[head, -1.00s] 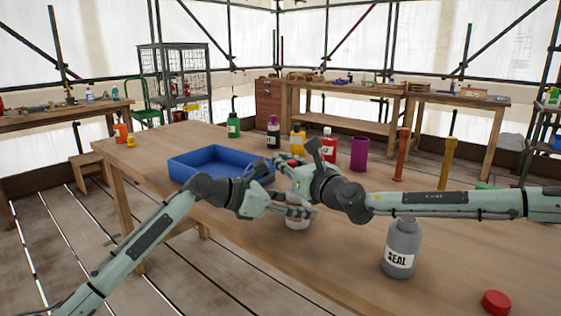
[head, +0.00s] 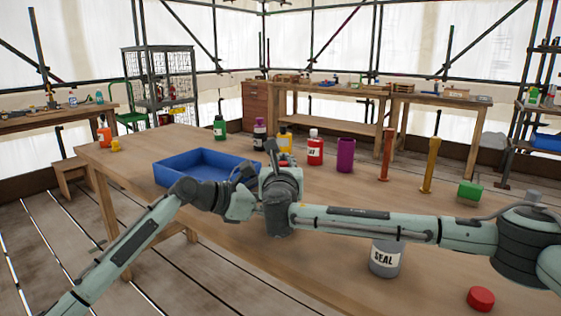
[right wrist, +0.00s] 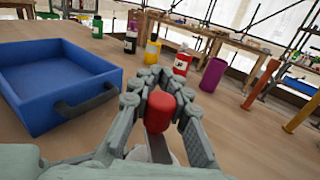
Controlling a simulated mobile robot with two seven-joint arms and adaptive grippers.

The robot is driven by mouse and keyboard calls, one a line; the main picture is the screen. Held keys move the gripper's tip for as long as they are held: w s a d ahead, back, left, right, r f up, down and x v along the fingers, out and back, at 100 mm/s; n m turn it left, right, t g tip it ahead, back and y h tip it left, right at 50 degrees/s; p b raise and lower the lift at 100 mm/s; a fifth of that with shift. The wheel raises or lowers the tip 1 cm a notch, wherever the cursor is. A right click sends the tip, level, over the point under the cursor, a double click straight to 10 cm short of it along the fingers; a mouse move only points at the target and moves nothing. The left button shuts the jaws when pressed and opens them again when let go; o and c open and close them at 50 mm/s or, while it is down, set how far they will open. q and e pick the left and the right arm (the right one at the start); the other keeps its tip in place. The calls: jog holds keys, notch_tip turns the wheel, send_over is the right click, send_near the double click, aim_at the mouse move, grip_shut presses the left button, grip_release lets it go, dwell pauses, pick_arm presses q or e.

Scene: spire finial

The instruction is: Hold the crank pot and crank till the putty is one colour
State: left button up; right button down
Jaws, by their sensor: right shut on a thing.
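My right gripper (right wrist: 161,100) is shut on a red knob (right wrist: 161,112), which stands upright between its fingers in the right wrist view. A grey crank arm (right wrist: 157,148) shows just below the knob. A pale bit of the crank pot (right wrist: 172,157) shows under it; the rest of the pot and the putty are hidden. In the head view my right gripper (head: 278,172) covers the pot's place, near the table's front edge. My left gripper (head: 240,203) reaches in from the left to that same spot; its fingers are hidden behind my right wrist.
A blue tray (head: 180,174) lies close behind my left gripper. Bottles and a purple cup (head: 345,155) stand farther back. Orange and yellow posts (head: 430,165) stand behind.

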jog(key=shift+d, duration=0.1)
dwell(0.4)
jog(key=c, duration=1.4)
grip_release()
jog(key=shift+c, duration=0.2)
jog(key=s, duration=1.2)
jog(key=shift+a, duration=0.3)
